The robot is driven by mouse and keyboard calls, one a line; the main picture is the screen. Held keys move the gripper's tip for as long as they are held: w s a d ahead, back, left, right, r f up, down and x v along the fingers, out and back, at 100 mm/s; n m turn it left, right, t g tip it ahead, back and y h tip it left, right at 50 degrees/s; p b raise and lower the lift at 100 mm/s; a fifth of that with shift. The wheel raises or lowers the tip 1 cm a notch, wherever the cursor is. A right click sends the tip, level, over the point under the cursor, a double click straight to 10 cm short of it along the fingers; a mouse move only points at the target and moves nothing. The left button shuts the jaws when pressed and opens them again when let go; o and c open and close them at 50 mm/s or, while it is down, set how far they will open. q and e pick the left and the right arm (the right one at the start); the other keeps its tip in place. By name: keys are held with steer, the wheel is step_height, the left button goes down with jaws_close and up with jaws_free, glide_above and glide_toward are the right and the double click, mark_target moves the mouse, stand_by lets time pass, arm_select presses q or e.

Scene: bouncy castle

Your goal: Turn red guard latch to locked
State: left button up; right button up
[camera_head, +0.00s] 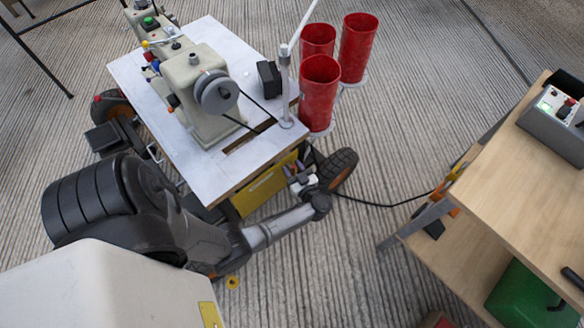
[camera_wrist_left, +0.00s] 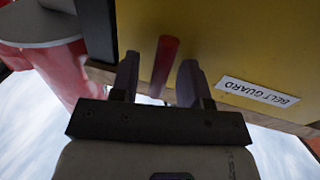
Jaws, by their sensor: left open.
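The red guard latch (camera_wrist_left: 165,62) shows in the left wrist view as a short red bar in front of the yellow belt guard (camera_wrist_left: 228,48). A white label (camera_wrist_left: 256,92) on the guard reads "BELT GUARD". My left gripper (camera_wrist_left: 159,72) is open, with one finger on each side of the latch in the picture. I cannot tell whether either finger touches it. In the head view my left gripper (camera_head: 297,176) is at the front edge of the sewing table, beside the yellow guard (camera_head: 262,190). The latch is not clear there. My right gripper is not in view.
The sewing machine (camera_head: 205,95) stands on the white wheeled table (camera_head: 215,180). Several red cups (camera_head: 320,92) hang at its right side. A cable (camera_head: 375,203) runs right towards a wooden bench (camera_head: 520,190) with a control box (camera_head: 553,120). Ribbed floor lies between.

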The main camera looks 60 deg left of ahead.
arm_select(q)
steer(key=shift+d, duration=0.15)
steer(key=shift+c, duration=0.6)
jaws_close()
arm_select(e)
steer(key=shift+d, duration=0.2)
